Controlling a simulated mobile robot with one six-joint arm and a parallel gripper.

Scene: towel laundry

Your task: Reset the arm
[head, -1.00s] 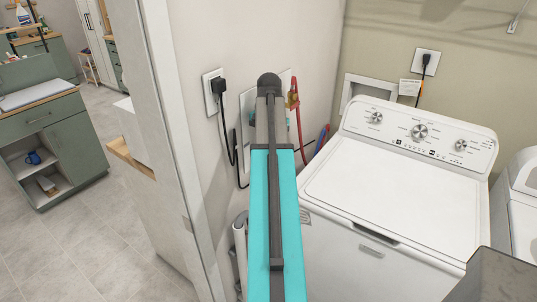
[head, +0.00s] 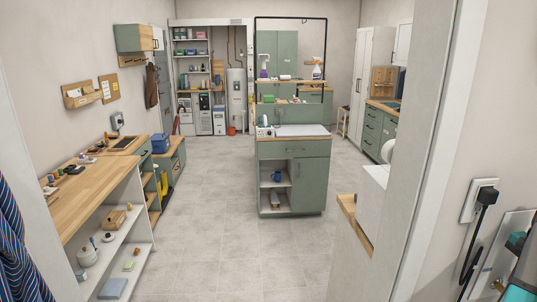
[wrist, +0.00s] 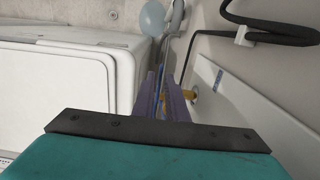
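The task names only my arm. In the head view a small teal part of my arm (head: 522,280) shows at the lower right corner, in front of the right wall. In the wrist view a teal body with a dark front bar fills the bottom. Beyond it, narrow greyish-purple parts that look like my gripper (wrist: 165,102) point away between a white appliance and the wall. Blue and yellow bits show around them. I cannot tell whether the gripper is open, and I see no clearly held object.
In the wrist view the white appliance (wrist: 55,85) is close on the left and a black cable (wrist: 262,35) hangs on the wall at right. The head view shows a wall edge (head: 425,150), a green island (head: 310,180), a wooden counter (head: 105,190) and open floor (head: 215,240).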

